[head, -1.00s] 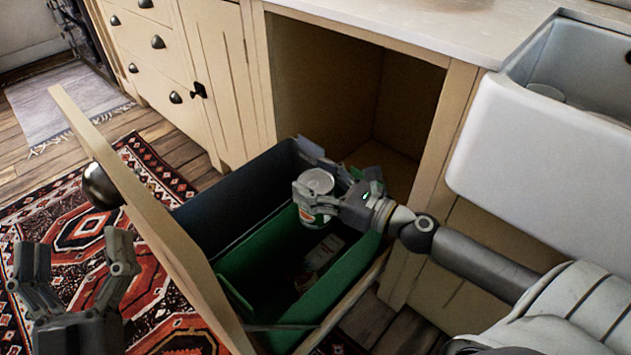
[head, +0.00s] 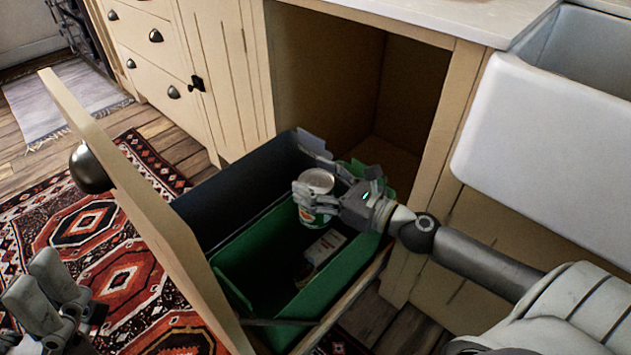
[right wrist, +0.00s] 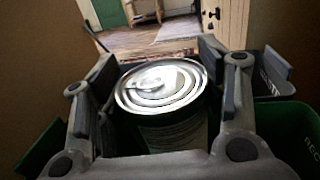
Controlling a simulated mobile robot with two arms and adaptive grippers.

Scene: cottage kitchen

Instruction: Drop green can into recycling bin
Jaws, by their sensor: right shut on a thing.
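The green can (head: 316,198) has a silver lid and a partly visible label. My right gripper (head: 322,190) is shut on it and holds it upright over the green bin. In the right wrist view the can (right wrist: 160,92) sits between the two fingers, lid up. The green recycling bin (head: 335,275) stands in the pulled-out cabinet drawer, with a small pale carton (head: 326,246) and a dark item inside. My left gripper (head: 50,305) is at the lower left, empty and apart from the drawer, with its fingers spread.
A dark bin (head: 232,205) stands beside the green one. The drawer front (head: 150,205) with a round knob rises on the left. The cabinet opening (head: 330,90) is behind, and a white sink (head: 545,140) is at the right. A patterned rug (head: 110,240) covers the floor.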

